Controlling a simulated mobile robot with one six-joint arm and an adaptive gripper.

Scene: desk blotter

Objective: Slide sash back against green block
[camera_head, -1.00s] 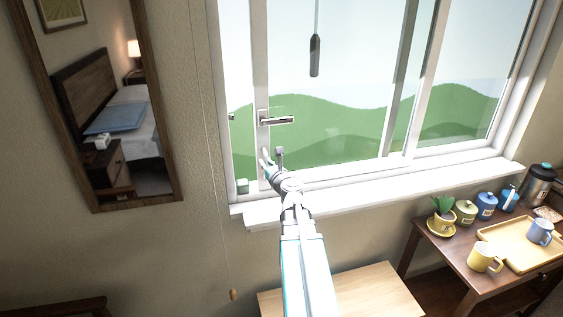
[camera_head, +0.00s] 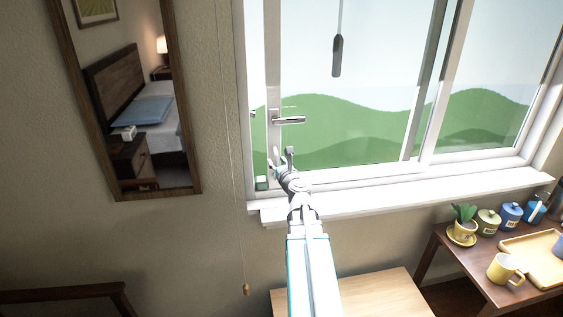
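The white window sash has a left upright (camera_head: 273,80) with a lever handle (camera_head: 288,120). The small green block (camera_head: 261,183) sits at the bottom left of the window opening, between the frame and the sash upright. Only a very thin gap, if any, shows between block and upright; I cannot tell if they touch. My gripper (camera_head: 282,158) is at the lower part of the sash upright, below the handle, just right of the block. Its two fingers stand apart, one in front of the upright and one to its right. Contact with the sash is unclear.
A white sill (camera_head: 400,196) runs below the window. A dark cord weight (camera_head: 337,55) hangs before the glass. A mirror (camera_head: 140,110) hangs left. A wooden table with a potted plant (camera_head: 465,215), canisters and a yellow mug (camera_head: 504,268) stands right.

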